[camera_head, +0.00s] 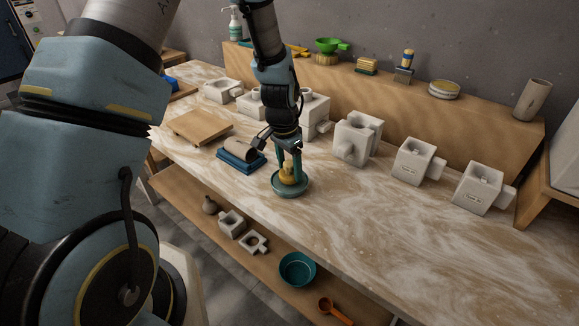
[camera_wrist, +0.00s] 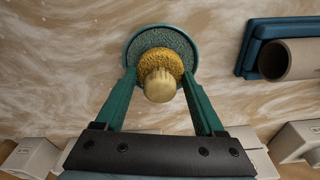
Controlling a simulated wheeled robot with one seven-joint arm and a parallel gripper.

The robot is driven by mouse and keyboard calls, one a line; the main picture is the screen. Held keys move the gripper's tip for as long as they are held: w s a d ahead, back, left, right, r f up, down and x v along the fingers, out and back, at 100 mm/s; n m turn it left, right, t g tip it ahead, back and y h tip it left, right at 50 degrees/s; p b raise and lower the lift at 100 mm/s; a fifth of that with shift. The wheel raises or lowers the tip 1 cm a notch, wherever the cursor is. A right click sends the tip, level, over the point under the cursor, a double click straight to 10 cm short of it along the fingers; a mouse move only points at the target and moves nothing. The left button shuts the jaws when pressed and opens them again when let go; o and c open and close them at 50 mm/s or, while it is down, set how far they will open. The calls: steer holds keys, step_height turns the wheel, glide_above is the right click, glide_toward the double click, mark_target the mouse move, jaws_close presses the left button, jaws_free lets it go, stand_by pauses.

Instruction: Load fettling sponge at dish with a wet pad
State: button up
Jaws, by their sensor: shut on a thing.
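The fettling sponge (camera_head: 287,172) is a yellow sponge with a pale round knob on top. It also shows in the wrist view (camera_wrist: 160,63). My gripper (camera_head: 288,163) is shut on the sponge from above, with its green fingers at either side. The dish (camera_head: 291,190) is a shallow round teal dish on the marbled table. Its grey-green speckled pad (camera_wrist: 160,40) shows around the sponge in the wrist view. The sponge is over the pad, inside the dish's rim; I cannot tell how firmly it presses.
A blue tray (camera_head: 238,165) with a grey cylinder (camera_head: 239,149) lies left of the dish. A wooden board (camera_head: 200,127) is further left. Several white plaster moulds (camera_head: 357,138) stand behind. The table's right front is clear. A teal bowl (camera_head: 297,269) sits on the lower shelf.

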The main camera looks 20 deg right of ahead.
mark_target(291, 162)
steer(key=shift+f+b, duration=0.4)
steer(key=shift+f, duration=0.15)
stand_by(1.5)
steer(key=shift+r+p, duration=2.5)
steer(key=shift+r, duration=1.1)
